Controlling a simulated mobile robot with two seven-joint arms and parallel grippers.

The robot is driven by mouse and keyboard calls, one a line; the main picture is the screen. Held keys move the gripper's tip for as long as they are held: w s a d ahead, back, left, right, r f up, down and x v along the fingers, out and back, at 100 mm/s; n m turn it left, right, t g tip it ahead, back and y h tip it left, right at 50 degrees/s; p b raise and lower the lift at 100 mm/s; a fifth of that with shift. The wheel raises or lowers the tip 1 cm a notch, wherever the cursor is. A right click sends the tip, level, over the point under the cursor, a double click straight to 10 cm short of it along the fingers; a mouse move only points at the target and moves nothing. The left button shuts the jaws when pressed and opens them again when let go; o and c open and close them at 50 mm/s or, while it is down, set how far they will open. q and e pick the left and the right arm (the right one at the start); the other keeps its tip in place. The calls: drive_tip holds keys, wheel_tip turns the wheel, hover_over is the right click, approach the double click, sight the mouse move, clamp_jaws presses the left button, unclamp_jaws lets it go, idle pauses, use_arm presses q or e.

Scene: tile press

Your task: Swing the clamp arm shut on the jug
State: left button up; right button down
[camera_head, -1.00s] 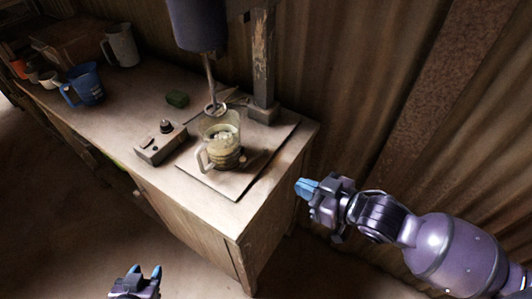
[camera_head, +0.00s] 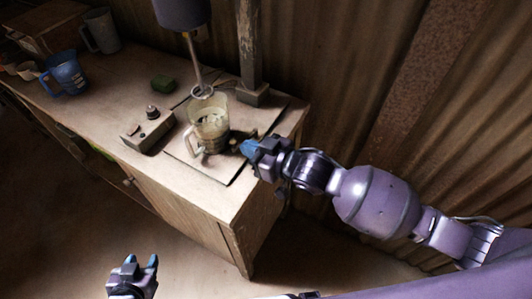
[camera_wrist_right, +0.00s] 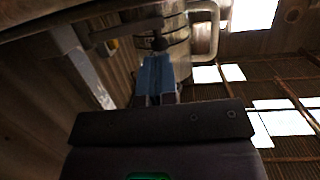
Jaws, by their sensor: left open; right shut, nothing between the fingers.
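The clear jug (camera_head: 209,132) stands upright on the bench mat under the mixer, its handle toward the front left; it also fills the top of the right wrist view (camera_wrist_right: 176,25). A dark bar (camera_wrist_right: 128,29), apparently the clamp arm, lies beside the jug in the right wrist view, with a dark knob (camera_wrist_right: 160,43) just beyond my fingertips. In the head view my gripper mostly hides this part. My right gripper (camera_head: 247,148) is shut and empty, close to the jug's right side; I cannot tell whether it touches the knob. My left gripper (camera_head: 141,262) is open and empty, low in front of the bench.
The mixer's shaft with a ring (camera_head: 202,91) hangs above the jug, beside an upright post (camera_head: 248,45). A control box (camera_head: 147,132) is left of the mat (camera_head: 217,171).

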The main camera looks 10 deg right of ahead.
sight(232, 143)
drive_tip(key=shift+x, duration=0.95)
drive_tip(key=shift+w+a+r+p, duration=0.15)
drive_tip(key=shift+w+a+p, duration=0.1)
drive_tip(key=shift+a+p, duration=0.2)
drive_tip(key=shift+w+a+p, duration=0.3)
drive_tip(key=shift+a, duration=0.1)
drive_tip(key=shift+s, duration=0.1)
